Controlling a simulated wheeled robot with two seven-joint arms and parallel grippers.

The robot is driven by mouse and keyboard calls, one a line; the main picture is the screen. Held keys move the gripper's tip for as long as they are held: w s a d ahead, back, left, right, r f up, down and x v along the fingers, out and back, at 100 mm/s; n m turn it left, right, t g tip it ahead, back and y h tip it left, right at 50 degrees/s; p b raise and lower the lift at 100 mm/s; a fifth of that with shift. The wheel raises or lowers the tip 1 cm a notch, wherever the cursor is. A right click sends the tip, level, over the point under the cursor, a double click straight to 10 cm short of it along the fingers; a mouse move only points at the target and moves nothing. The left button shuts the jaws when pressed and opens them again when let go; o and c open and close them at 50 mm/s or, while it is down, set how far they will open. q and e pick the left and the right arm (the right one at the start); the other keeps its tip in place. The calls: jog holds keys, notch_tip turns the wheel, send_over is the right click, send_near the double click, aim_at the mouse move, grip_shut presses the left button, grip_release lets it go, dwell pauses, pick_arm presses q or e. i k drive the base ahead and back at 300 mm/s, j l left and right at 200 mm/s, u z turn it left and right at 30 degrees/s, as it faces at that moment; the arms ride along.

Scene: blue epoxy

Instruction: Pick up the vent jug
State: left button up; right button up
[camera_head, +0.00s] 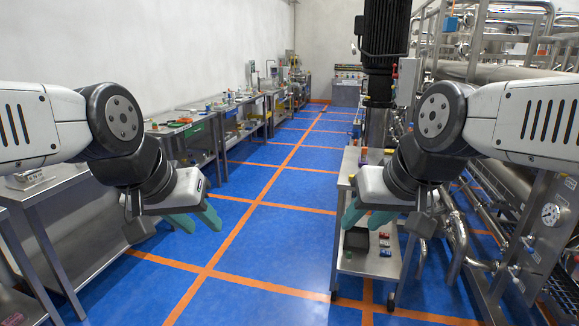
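I cannot make out a vent jug for certain in the head view; the items on the benches are too small to tell. My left gripper (202,225) hangs in the air at the left, over the floor beside the left benches. Its two teal fingers are apart, with nothing between them. My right gripper (362,224) hangs in front of a steel cart at the right. Its teal fingers are also apart and look empty, and it hides part of the cart.
Steel benches (85,222) with small items line the left wall. The steel cart (372,264) carries small coloured items on its shelves. Pipework and a tank (510,85) fill the right side. The blue floor (265,235) with orange lines is clear down the middle.

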aim_at(356, 133)
jog(key=i+j+u, duration=0.3)
jog(key=i, duration=0.9)
jog(key=i+l+u, duration=0.15)
jog(key=i+u, duration=0.2)
jog(key=i, duration=0.9)
jog(key=i+l+z, duration=0.15)
jog(key=i+z, duration=0.25)
jog(key=i, duration=0.3)
jog(key=i+z, duration=0.35)
jog(key=i, duration=0.4)
jog(key=i+j+z, duration=0.4)
jog(key=i, duration=0.3)
jog(key=i+l, duration=0.1)
jog(key=i, duration=4.1)
jog(key=i+z, duration=0.25)
jog(key=i, duration=0.3)
jog(key=i+z, duration=0.3)
jog(key=i, duration=0.25)
jog(key=i+j+z, duration=0.25)
jog(key=i, duration=0.25)
jog(key=i+j+z, duration=0.35)
jog(key=l+z, duration=0.1)
jog(key=z, duration=3.1)
